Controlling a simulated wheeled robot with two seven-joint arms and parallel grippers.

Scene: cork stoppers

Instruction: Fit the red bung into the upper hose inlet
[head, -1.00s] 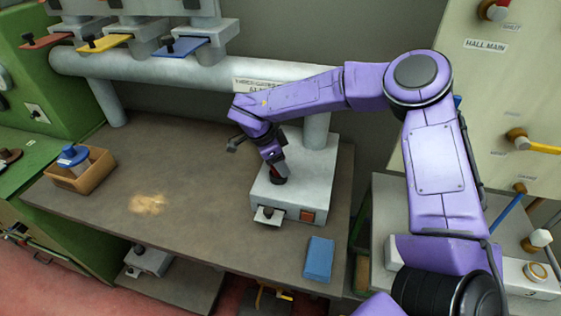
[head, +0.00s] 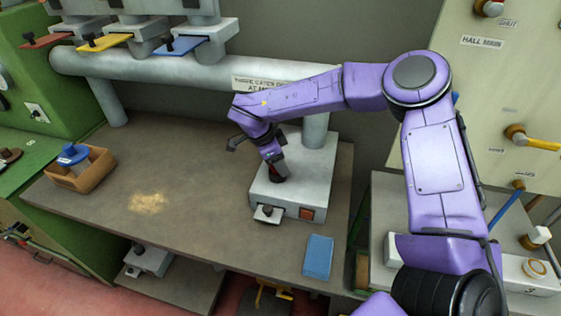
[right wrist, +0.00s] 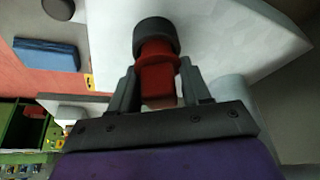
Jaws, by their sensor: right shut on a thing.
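My right gripper (head: 277,168) is over the grey machine box (head: 323,180) on the bench. In the right wrist view it is shut on the red bung (right wrist: 157,82), with one finger on each side. The bung's far end meets a dark round collar (right wrist: 155,36) against the pale box surface. I cannot tell whether the bung sits inside this collar or only touches it, nor whether the collar is the upper hose inlet. In the head view the bung is mostly hidden by the gripper. My left gripper is not in view.
A blue block (head: 318,256) lies right of the box front. A brown tray (head: 80,176) with a blue-topped item stands at the bench's left. A thick grey pipe (head: 150,70) runs behind. The bench middle is clear apart from a pale dusty patch (head: 148,203).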

